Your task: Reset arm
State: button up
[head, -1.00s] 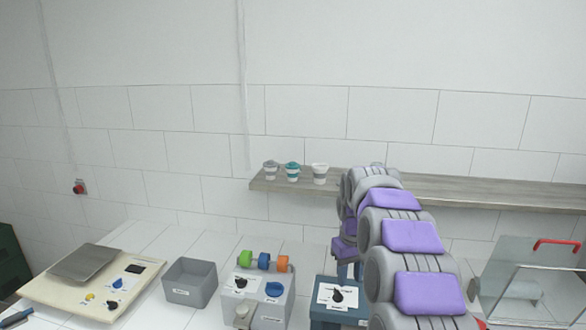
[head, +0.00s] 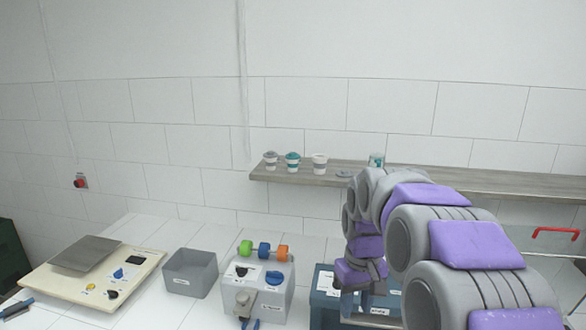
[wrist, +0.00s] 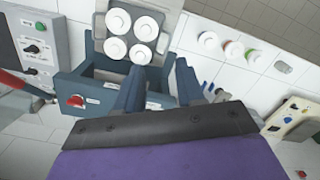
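My gripper (wrist: 157,88) shows in the wrist view as two dark blue fingers with a clear gap between them and nothing held. In the head view my gripper (head: 364,302) hangs at the end of my grey and purple arm, over or in front of a blue box (head: 326,285); the exact height is hard to tell. The arm hides part of this box and of the bench on the right. In the wrist view, a blue box with a red knob (wrist: 77,101) and a grey holder with several round white pieces (wrist: 131,34) lie beyond the fingers.
A grey machine (head: 258,287) with coloured rollers, an open grey bin (head: 190,274) and a beige panel (head: 88,282) stand left of my arm. Behind is a wooden shelf (head: 480,184) with cups (head: 292,162). A red-handled case (head: 555,234) is at right.

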jog(key=s+f+m+b, duration=0.1)
jog(key=s+f+b, duration=0.2)
jog(key=s, duration=1.3)
jog(key=s+f+m+g+b, duration=0.1)
jog(key=s+f+b, duration=0.3)
jog(key=s+f, duration=0.6)
jog(key=s+m, duration=0.1)
jog(key=s, duration=0.6)
jog(key=shift+d+f, duration=0.25)
jog(key=shift+d, duration=0.1)
